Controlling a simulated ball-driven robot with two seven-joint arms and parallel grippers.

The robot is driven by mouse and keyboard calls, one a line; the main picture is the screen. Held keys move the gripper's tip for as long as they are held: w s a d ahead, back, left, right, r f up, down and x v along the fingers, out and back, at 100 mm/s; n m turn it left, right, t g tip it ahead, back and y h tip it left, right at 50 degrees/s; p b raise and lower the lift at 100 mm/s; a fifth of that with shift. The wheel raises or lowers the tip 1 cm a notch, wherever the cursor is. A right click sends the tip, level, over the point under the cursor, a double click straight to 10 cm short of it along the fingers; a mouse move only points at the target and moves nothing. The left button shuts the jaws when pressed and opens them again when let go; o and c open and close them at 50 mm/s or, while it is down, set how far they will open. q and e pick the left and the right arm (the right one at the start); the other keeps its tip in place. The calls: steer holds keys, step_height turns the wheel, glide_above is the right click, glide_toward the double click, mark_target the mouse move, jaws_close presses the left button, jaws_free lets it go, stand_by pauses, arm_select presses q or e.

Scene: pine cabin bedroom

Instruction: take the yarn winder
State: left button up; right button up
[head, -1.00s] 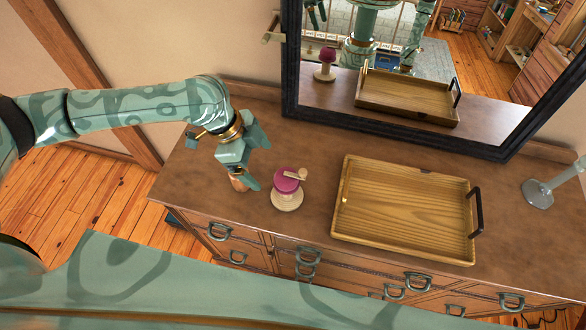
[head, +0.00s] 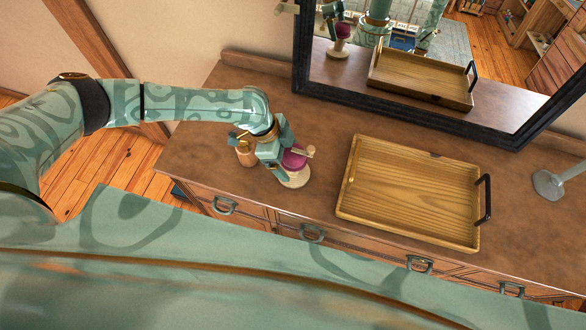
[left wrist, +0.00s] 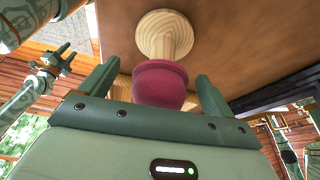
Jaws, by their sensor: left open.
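The yarn winder has a purple-red drum (head: 297,159), a small wooden crank knob and a round pale wooden base. It stands upright on the dresser, partly hidden by my left gripper (head: 283,163) in the head view. In the left wrist view, the winder's drum (left wrist: 162,84) sits between the two spread fingers of my left gripper (left wrist: 158,78), with a gap on each side. The left gripper is open and holds nothing. What seems to be my right gripper (left wrist: 55,65) shows small at the left of the wrist view; its jaw state is unclear.
A wooden tray (head: 345,205) with dark handles lies right of the winder. A dark-framed mirror (head: 420,107) is behind. A grey stand (head: 547,185) is far right. The dresser front has drawer handles.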

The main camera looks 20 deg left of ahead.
mark_target(298, 179)
arm_select(q)
steer(key=x, duration=0.2)
steer(key=shift+w+d+f, duration=0.2)
steer(key=shift+w+f, duration=0.05)
steer(key=shift+f, duration=0.1)
steer(key=shift+s+a, duration=0.1)
steer(key=shift+s, duration=0.05)
arm_select(e)
steer(key=shift+s+d+f, duration=0.1)
steer(key=shift+s+f, duration=0.05)
steer(key=shift+s, duration=0.85)
arm_select(q)
steer(key=c, duration=0.9)
steer(key=shift+c, duration=0.2)
arm_select(e)
steer(key=shift+w, duration=0.2)
arm_select(q)
steer(key=shift+r, duration=0.1)
